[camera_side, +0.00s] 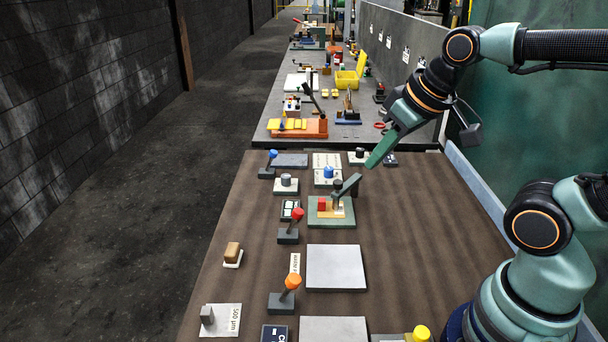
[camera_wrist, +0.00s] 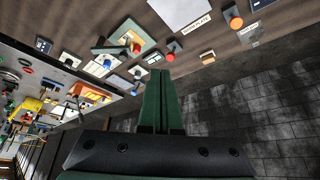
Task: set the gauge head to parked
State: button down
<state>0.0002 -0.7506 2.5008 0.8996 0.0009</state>
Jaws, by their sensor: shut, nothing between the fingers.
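No readable label names the gauge head. A fixture with a green base (camera_side: 318,219) stands mid-bench in the side view, with a red block (camera_side: 322,204), a cream patch and a grey-green arm (camera_side: 347,186) slanting up to the right over it. I cannot tell for certain whether this arm is the gauge head. The green base also shows at upper left in the wrist view (camera_wrist: 148,29). My gripper (camera_side: 371,163) is shut and empty, pointing down-left above the bench, beyond and right of the fixture. Its closed green fingers fill the middle of the wrist view (camera_wrist: 158,75).
Levers with red (camera_side: 298,214), orange (camera_side: 292,281) and blue (camera_side: 272,154) knobs line the left side. A grey plate (camera_side: 336,267) lies nearer the camera. A blue-knobbed block (camera_side: 328,172) stands behind the fixture. The brown bench right of the fixture is clear.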

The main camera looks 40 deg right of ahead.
dwell(0.4)
jog(key=c, duration=1.1)
grip_release()
jog(key=o, duration=0.5)
jog(key=shift+w+d+r, duration=0.1)
jog(key=shift+w, duration=0.15)
jog(key=n+g, duration=0.5)
jog(key=g, duration=0.1)
send_over(338, 182)
notch_tip(338, 182, down, 5)
notch_tip(338, 182, down, 12)
jog(key=shift+m, duration=0.3)
grip_shut()
